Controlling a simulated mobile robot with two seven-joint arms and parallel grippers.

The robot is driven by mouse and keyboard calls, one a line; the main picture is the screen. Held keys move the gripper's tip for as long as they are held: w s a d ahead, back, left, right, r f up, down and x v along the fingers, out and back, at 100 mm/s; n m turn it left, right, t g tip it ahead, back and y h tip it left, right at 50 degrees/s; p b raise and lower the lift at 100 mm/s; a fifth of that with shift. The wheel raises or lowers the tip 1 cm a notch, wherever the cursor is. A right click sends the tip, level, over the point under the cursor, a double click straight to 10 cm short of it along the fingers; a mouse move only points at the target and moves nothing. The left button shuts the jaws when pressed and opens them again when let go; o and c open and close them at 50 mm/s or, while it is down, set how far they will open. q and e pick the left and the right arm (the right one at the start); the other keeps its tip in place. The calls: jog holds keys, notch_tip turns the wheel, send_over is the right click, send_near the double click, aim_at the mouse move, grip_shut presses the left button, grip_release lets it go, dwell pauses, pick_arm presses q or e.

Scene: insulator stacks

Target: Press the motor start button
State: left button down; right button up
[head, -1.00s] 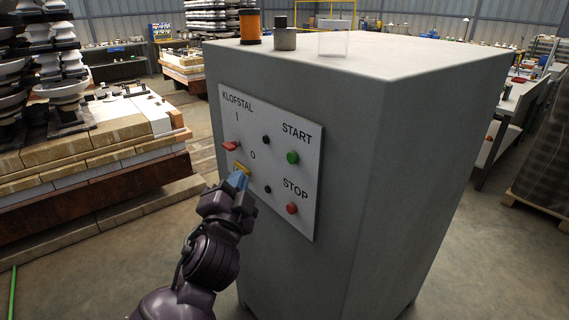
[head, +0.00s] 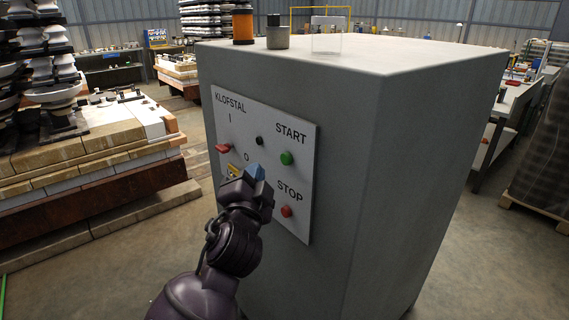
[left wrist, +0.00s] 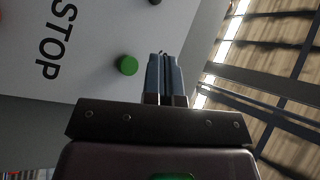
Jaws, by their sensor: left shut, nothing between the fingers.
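The green start button (head: 286,158) sits below the word START on the white control panel (head: 304,228) of a grey cabinet. It also shows in the left wrist view (left wrist: 127,65), just left of my fingertips. My left gripper (head: 256,171) is shut and empty, with blue-grey fingers. In the head view its tips are left of and slightly below the green button, in front of the panel. They look apart from the button; the exact gap to the panel is unclear. In the left wrist view the closed fingers (left wrist: 165,75) point upward. My right gripper is not in view.
A red stop button (head: 286,211) is below the green one. A red switch (head: 222,148) and a black knob (head: 260,141) are further left. The grey cabinet (head: 430,150) carries an orange-and-black cylinder (head: 243,24) on top. Stacked blocks (head: 90,165) stand at the left.

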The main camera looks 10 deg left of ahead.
aim_at(286, 159)
pick_arm(q)
jog(key=w+d, duration=0.2)
jog(key=shift+w+d, duration=0.1)
jog(key=shift+w, duration=0.3)
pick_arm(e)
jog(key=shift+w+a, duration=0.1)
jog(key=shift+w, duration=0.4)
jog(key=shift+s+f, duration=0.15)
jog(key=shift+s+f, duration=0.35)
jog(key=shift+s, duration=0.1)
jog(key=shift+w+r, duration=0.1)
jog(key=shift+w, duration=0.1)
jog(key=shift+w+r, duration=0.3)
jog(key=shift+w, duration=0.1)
